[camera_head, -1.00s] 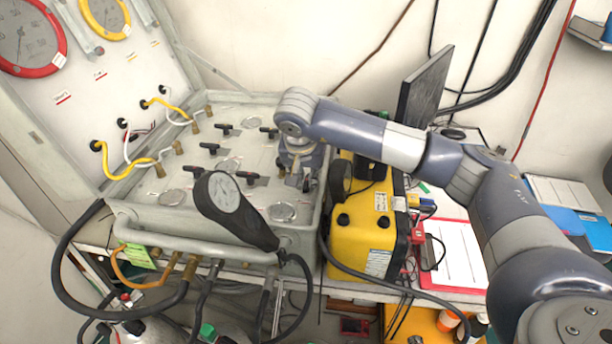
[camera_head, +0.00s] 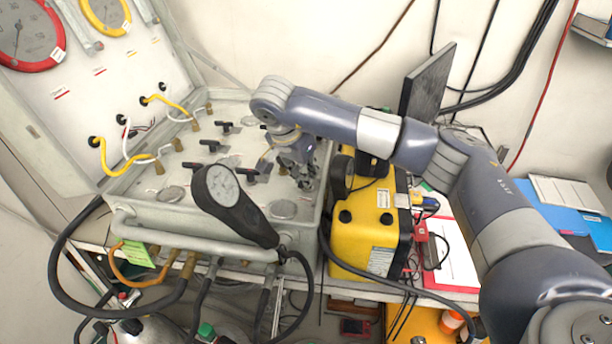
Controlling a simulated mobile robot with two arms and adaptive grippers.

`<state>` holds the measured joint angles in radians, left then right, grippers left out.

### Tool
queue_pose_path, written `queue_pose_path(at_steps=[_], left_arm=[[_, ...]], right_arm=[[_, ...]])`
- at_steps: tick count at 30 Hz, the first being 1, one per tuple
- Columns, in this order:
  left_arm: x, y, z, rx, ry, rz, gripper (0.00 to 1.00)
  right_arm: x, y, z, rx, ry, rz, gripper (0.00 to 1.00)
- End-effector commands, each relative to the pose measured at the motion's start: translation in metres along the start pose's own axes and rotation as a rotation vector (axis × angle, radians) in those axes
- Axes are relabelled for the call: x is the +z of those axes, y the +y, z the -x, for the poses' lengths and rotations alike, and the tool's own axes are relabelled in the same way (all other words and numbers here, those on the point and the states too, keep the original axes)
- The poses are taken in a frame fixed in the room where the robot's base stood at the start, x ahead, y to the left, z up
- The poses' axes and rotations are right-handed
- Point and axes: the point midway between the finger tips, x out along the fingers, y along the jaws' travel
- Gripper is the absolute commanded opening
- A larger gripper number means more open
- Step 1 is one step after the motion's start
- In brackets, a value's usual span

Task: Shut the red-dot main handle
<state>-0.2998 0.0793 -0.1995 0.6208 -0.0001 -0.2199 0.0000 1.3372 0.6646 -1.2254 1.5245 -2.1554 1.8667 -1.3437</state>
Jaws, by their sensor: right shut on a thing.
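The grey air panel (camera_head: 150,195) lies open on the bench, with several black T-shaped valve handles on its face. One handle (camera_head: 248,175) shows left of my right gripper, others (camera_head: 192,168) farther left, and one (camera_head: 224,127) toward the back. My right gripper (camera_head: 304,182) is down at the panel's right edge, shut on what appears to be a valve handle there. Its fingers mostly hide that handle, and I cannot make out a red dot. My left gripper is not in view.
A yellow case (camera_head: 368,230) sits close to the right of the panel. A dark screen (camera_head: 426,84) stands behind. Hoses hang in front of the panel.

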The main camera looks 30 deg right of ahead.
Motion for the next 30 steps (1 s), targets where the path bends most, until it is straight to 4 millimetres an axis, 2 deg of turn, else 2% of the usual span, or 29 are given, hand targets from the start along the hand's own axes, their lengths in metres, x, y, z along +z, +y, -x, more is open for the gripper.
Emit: queue_pose_path(at_steps=[12,30], left_arm=[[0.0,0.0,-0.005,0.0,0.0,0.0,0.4],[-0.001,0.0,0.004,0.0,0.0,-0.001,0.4]], right_arm=[[-0.002,-0.007,0.001,0.15,0.002,-0.369,0.0],[-0.007,-0.012,0.0,0.354,0.001,-0.865,0.0]])
